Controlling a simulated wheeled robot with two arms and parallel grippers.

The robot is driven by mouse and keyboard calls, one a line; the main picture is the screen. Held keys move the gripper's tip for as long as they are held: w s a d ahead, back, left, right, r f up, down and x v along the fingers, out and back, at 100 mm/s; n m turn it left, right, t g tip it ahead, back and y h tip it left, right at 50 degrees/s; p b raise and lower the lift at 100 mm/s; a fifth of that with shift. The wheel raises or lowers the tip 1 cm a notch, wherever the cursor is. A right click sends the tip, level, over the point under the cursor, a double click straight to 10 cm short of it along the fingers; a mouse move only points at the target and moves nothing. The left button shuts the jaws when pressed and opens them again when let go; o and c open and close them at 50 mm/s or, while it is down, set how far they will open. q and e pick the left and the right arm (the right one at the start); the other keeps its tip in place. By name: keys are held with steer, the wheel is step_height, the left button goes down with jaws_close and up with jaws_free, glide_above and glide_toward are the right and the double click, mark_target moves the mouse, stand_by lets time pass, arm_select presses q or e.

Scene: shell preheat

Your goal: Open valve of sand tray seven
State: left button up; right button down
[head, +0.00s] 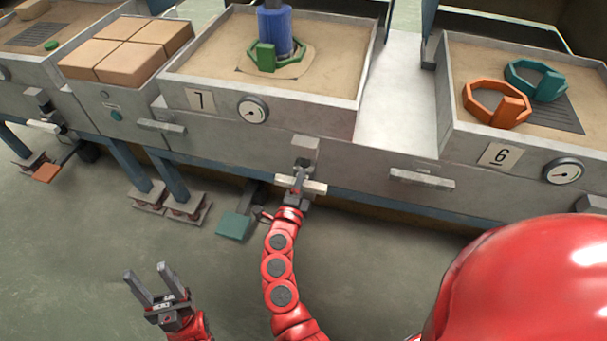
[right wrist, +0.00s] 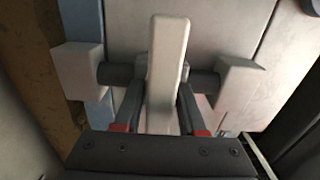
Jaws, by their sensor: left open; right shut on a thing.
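Sand tray seven (head: 180,82) stands at the back centre, with a "7" label (head: 201,99) and a round gauge (head: 252,110) on its front. Its valve (head: 304,152) sits low on the front, below the tray. My right gripper (head: 298,187) is at this valve and is shut on the pale valve handle. In the right wrist view, the handle (right wrist: 168,60) stands between the two fingers (right wrist: 160,112), in front of a dark crosswise shaft with pale end blocks. My left gripper (head: 157,290) is open and empty, low over the floor at the left.
Sand tray six (head: 452,110) at the right holds an orange ring part (head: 480,108) and a teal ring part. A green part (head: 264,56) and blue cylinder (head: 273,32) stand in tray seven. A teal pedal (head: 234,225) is below. Bricks (head: 97,60) lie at the left.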

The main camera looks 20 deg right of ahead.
steer(key=shift+n+p, duration=8.9)
steer(key=shift+p, duration=0.45)
steer(key=c, duration=0.6)
jaws_free()
steer(key=shift+c, duration=0.2)
